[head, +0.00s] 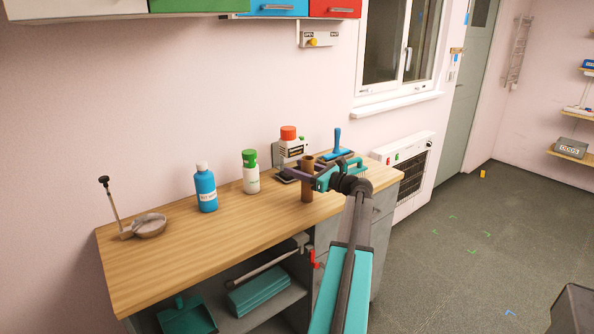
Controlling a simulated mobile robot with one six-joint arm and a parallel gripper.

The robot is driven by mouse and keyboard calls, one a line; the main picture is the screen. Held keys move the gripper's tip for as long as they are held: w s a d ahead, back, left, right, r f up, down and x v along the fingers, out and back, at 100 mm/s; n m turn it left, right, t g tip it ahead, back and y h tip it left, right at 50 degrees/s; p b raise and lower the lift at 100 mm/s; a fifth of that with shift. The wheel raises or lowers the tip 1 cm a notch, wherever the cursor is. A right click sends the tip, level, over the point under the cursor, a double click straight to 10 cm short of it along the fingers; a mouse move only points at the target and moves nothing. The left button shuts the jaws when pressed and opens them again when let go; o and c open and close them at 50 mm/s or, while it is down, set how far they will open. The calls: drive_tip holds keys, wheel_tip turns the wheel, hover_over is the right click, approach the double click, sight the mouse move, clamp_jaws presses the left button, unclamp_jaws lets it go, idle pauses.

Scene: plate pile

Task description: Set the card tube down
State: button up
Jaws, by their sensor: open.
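The card tube (307,184) is a brown upright cylinder near the right part of the wooden worktop (170,262). Its base appears to rest on the worktop near the front edge. My gripper (306,175) is open at the upper part of the tube, with its fingers reaching in from the right. Part of the far finger is hidden behind the tube. I cannot tell whether the fingers touch it.
A blue-handled tool (338,146) is behind the gripper. The worktop's left middle is clear.

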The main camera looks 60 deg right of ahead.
drive_tip(key=s+b, duration=0.1)
drive_tip(key=s, duration=1.1)
drive_tip(key=shift+a, duration=0.4)
drive_tip(key=shift+s, duration=0.1)
